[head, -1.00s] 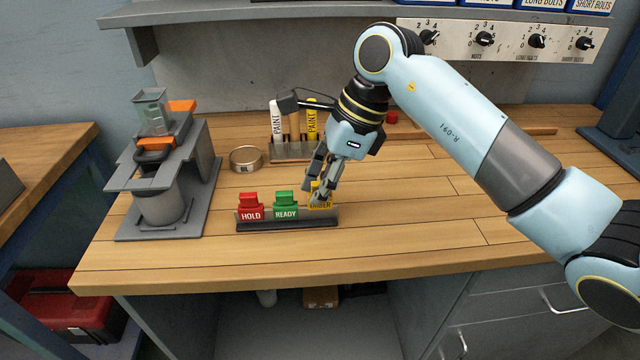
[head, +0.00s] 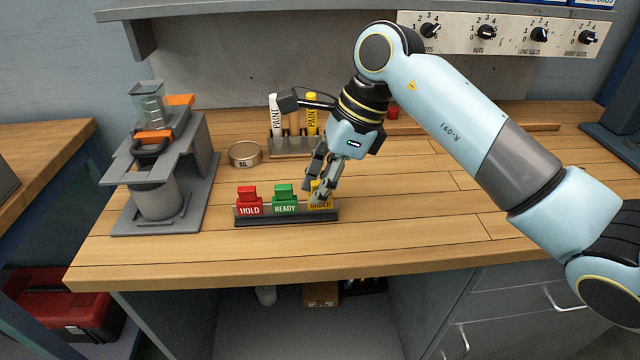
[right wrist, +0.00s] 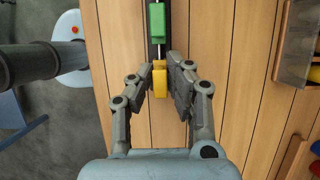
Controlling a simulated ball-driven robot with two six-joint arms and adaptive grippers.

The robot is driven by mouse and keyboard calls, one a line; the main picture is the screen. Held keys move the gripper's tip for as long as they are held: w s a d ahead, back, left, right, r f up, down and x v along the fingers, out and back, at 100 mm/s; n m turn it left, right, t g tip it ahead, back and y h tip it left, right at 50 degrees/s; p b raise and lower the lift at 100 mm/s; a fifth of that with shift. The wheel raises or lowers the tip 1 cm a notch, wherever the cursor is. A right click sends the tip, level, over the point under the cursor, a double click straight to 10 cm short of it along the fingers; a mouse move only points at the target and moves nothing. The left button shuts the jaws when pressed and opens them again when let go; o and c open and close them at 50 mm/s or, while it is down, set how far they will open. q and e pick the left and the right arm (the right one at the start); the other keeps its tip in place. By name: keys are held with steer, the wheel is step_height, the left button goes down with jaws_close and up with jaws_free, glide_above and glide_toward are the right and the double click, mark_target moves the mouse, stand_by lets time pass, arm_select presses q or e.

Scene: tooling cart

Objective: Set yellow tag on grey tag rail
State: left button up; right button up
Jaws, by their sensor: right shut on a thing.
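The yellow tag (head: 320,201) stands at the right end of the grey tag rail (head: 262,222), beside the green READY tag (head: 285,200) and the red HOLD tag (head: 249,201). My right gripper (head: 318,192) is shut on the yellow tag, and its fingers hide part of the tag's face and lettering. In the right wrist view the yellow tag (right wrist: 160,79) lies between the fingertips (right wrist: 160,84), in line with the green tag (right wrist: 157,22) on the dark rail. Whether the tag is fully seated cannot be told. My left gripper is not in view.
A grey stand (head: 160,172) with a can and orange-topped parts is at the left. A round tin (head: 245,154) and a rack of paint markers (head: 290,146) stand behind the rail. The wooden bench (head: 420,220) is clear at the right and front.

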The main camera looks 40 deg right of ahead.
stand_by(0.4)
steer(key=o, duration=1.3)
steer(key=shift+o, duration=0.2)
steer(key=shift+r, duration=0.1)
steer(key=shift+r+p, duration=2.05)
steer(key=shift+r, duration=1.35)
